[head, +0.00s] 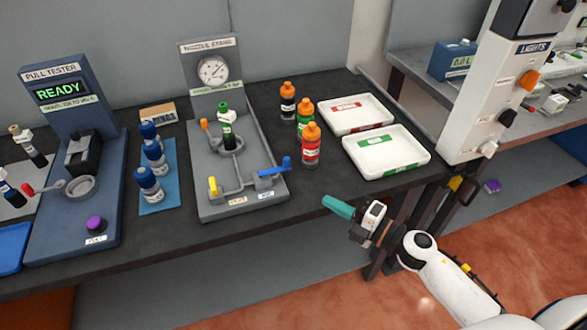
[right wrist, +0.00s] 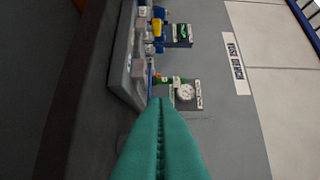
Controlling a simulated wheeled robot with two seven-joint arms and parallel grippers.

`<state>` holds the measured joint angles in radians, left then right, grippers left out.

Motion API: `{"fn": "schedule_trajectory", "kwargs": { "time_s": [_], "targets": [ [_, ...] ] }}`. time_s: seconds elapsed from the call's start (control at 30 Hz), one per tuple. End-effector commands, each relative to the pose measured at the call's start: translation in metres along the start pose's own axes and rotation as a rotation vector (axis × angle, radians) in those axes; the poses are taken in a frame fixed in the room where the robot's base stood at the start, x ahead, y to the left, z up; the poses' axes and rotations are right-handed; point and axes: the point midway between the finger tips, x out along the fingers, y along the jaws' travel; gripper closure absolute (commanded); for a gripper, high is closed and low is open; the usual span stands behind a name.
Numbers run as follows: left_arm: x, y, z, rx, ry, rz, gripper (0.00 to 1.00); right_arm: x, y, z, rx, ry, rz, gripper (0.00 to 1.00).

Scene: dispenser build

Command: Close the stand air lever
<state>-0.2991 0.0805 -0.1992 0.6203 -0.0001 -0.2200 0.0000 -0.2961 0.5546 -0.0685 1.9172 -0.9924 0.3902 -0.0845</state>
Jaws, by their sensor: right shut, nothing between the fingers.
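The nozzle stand (head: 235,208) is a grey base with a round gauge (head: 213,69) on its back panel. A blue lever (head: 274,168) sits at its front right and points right, roughly along the pipe; a yellow lever (head: 213,186) stands upright at its front left. The small labels in front are too blurred to read, so I cannot tell for sure which lever is the air one. My right gripper (head: 329,201), with teal fingers, is shut and empty, right of the stand and apart from it. Its fingers (right wrist: 160,130) also show in the right wrist view. My left gripper is out of view.
Orange-capped bottles (head: 311,145) stand right of the stand, beside two white trays (head: 420,158). Blue-capped bottles (head: 149,183) on a blue mat and the pull tester (head: 62,220) are to the left. The table front between stand and right gripper is clear.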

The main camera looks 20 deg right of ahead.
Motion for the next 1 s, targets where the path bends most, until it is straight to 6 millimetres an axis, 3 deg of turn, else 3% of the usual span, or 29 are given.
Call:
{"fn": "schedule_trajectory", "kwargs": {
  "time_s": [0.23, 0.37, 0.8, 1.0],
  "targets": [
    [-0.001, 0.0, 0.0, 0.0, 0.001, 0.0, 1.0, 0.002, 0.0, -0.001, 0.003, 0.002, 0.0, 1.0],
    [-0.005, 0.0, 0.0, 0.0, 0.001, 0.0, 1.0, 0.012, -0.001, -0.001, 0.003, 0.003, -0.002, 1.0],
    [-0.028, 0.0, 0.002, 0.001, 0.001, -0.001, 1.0, 0.101, -0.002, -0.001, 0.005, 0.003, -0.002, 1.0],
    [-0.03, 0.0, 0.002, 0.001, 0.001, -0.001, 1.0, 0.121, 0.0, -0.021, 0.004, 0.005, -0.001, 1.0]
  ]
}}
